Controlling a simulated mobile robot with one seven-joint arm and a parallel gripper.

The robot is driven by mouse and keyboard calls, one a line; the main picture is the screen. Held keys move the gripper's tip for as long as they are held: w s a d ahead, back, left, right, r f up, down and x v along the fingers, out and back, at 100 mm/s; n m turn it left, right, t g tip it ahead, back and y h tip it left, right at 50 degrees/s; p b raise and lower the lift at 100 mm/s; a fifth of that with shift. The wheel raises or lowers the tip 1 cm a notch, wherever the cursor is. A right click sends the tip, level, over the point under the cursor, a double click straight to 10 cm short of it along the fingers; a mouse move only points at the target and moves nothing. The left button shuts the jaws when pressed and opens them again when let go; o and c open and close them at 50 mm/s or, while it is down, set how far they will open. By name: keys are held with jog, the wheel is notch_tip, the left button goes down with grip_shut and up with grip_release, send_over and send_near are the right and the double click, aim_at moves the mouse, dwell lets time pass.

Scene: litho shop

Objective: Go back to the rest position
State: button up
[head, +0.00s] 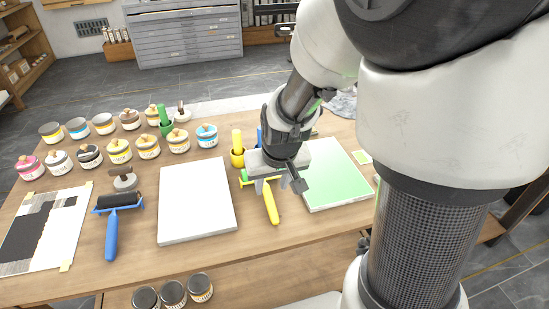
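My gripper (271,186) is in the middle of the worktable in the head view, pointing down. Its two fingers show apart, with a gap between them. A roller with a yellow handle (271,206) lies under and in front of it; its green roller part (246,179) shows left of the fingers. The upper end of the handle shows between the fingertips; I cannot tell whether they touch it. The gripper and wrist hide the rest of this roller.
The worktable (140,265) holds a white slab (197,202), a green-coated slab (333,175), a blue-handled roller (112,225), a printed sheet (45,230) and several ink tins (119,152). More tins (173,293) stand at the front. Grey drawers (185,35) stand behind.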

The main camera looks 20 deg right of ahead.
jog(key=s+r+t+p, duration=0.1)
jog(key=s+r, duration=0.7)
jog(key=r, duration=0.2)
jog(key=s+r+t+p, duration=0.1)
jog(key=s+r+p, duration=0.1)
jog(key=s+r, duration=0.7)
notch_tip(320, 180, up, 19)
jog(key=w+p, duration=0.1)
jog(key=p, duration=1.6)
jog(key=shift+w+g, duration=0.15)
jog(key=shift+g, duration=0.15)
